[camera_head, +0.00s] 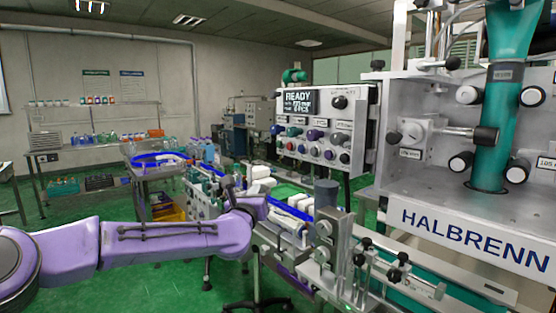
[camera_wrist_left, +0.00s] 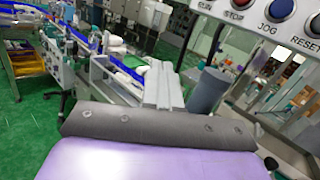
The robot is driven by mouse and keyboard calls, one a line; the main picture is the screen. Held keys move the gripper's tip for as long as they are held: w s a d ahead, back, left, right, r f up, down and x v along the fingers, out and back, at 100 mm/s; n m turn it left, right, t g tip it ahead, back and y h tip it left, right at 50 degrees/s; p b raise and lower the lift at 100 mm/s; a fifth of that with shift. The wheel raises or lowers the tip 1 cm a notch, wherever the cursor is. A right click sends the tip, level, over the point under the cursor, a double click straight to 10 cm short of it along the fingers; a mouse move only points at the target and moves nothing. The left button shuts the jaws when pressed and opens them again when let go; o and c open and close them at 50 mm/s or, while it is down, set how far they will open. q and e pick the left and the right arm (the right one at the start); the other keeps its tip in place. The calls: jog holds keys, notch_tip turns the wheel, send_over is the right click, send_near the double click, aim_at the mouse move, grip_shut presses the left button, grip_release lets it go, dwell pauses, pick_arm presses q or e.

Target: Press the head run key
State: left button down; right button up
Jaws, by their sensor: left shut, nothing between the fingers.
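The control panel (camera_head: 325,125) with a READY screen (camera_head: 298,101) and rows of coloured buttons stands in the middle of the head view. Its key labels are too small to read there. In the left wrist view, a panel at the top right carries the labels RUN (camera_wrist_left: 209,6), STOP, JOG and RESET; the RUN key itself is cut off or nearly so by the top edge. My left gripper (camera_head: 229,184) is shut and empty, left of and lower than the control panel's buttons in the head view, apart from them. My right gripper is not in view.
A conveyor with a blue rail (camera_head: 293,211) and white bottles (camera_head: 260,173) runs below the panel. A grey cylinder (camera_head: 326,193) and metal fixtures stand close to the right of my left wrist. The large HALBRENN machine (camera_head: 470,225) fills the right side.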

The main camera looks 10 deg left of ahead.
aim_at(279, 144)
pick_arm(q)
jog(key=a+r+n+t+y, duration=0.1)
jog(key=a+r+n, duration=0.3)
jog(key=r, duration=0.7)
jog(key=shift+s+n+t, duration=0.4)
jog(key=shift+t, duration=0.1)
jog(key=shift+d, duration=0.1)
jog(key=w+d+p, duration=0.5)
jog(key=w, duration=0.2)
jog(key=shift+d, duration=0.2)
dwell(0.9)
jog(key=shift+w+d, duration=0.3)
